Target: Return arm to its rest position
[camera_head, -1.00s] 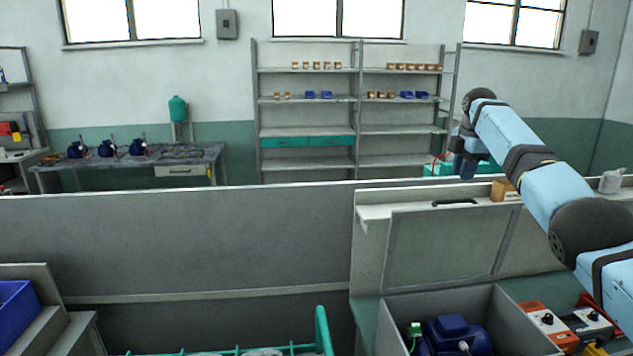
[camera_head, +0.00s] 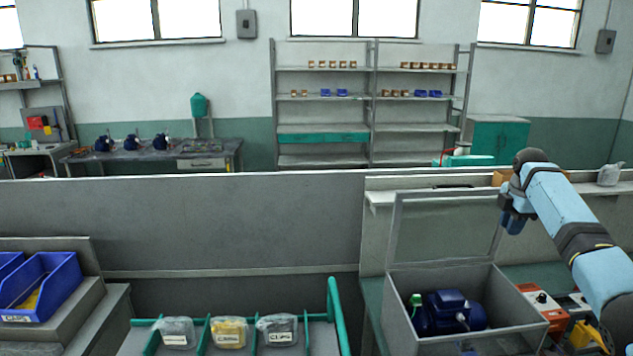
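My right arm comes in from the right edge as light blue links with dark joints. Its dark blue wrist end (camera_head: 514,213) hangs down in front of the grey partition, above and right of the open grey box. The fingers of my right gripper cannot be made out, so I cannot tell whether they are open or shut. My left arm and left gripper are not in view. A blue motor pump (camera_head: 448,312) sits inside the grey box (camera_head: 518,327), whose lid panel (camera_head: 440,228) stands raised behind it.
A tray with teal rails (camera_head: 338,312) holds labelled bags (camera_head: 229,333) at the front. Blue bins (camera_head: 48,288) stand on the left. An orange-and-white device (camera_head: 540,298) sits right of the box. A long grey partition (camera_head: 230,222) crosses behind. Shelves (camera_head: 322,135) stand against the far wall.

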